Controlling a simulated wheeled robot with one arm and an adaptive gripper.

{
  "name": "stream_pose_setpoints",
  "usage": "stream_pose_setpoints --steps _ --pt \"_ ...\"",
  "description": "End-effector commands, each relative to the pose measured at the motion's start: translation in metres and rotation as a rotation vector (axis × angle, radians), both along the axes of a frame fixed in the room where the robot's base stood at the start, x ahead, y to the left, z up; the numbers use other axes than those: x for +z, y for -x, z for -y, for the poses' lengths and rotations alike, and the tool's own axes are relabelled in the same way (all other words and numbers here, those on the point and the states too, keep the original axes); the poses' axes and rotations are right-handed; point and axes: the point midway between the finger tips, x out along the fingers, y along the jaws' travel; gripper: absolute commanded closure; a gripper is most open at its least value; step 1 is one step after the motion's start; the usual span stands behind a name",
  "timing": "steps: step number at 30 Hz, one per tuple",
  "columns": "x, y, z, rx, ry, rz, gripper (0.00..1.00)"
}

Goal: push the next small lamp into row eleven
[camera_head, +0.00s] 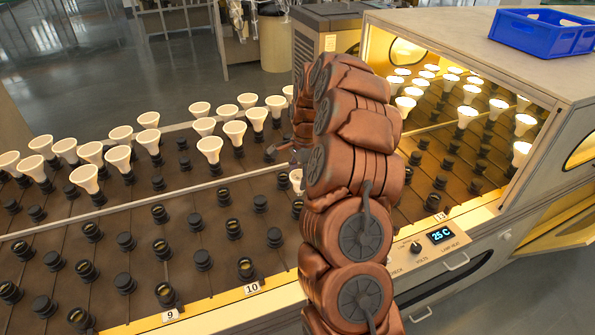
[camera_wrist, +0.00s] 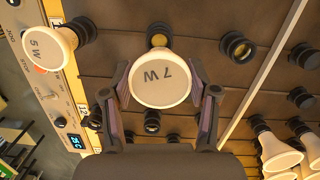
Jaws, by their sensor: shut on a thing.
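A white lamp marked 7 W (camera_wrist: 165,85) is between the two fingers of my gripper (camera_wrist: 160,92) in the wrist view. My gripper is shut on it. The lamp's narrow end points toward a black socket (camera_wrist: 158,33) with a yellowish ring; I cannot tell whether it is seated. A smaller lamp marked 5 W (camera_wrist: 45,48) stands in a socket to the left. In the head view my brown arm covers most of the gripper and the held lamp; a pale bit of a lamp (camera_head: 296,179) shows at its left edge.
The dark socket board (camera_head: 215,285) has labels 9 (camera_head: 170,315) and 10 (camera_head: 251,287). Unlit lamps (camera_head: 85,178) stand at its back left. Lit lamps (camera_head: 466,115) stand inside the oven (camera_head: 480,45) at right. A blue crate (camera_head: 540,32) sits on top.

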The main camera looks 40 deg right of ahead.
Motion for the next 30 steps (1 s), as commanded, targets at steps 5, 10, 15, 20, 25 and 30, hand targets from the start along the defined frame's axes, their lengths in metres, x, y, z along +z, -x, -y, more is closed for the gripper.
stream_pose_setpoints --steps 5,10,15,20,25,30 --pt "-0.013 0.001 -0.001 0.0 -0.001 -0.004 0.76" --pt "-0.016 0.001 -0.001 0.001 -0.001 -0.003 0.76" --pt "-0.016 0.001 -0.001 0.001 0.0 -0.003 0.76" --pt "-0.017 0.001 -0.001 0.001 0.0 -0.002 0.76" --pt "-0.017 0.0 -0.002 0.0 -0.001 -0.002 0.76" --pt "-0.016 0.0 -0.002 0.0 -0.001 -0.002 0.76"
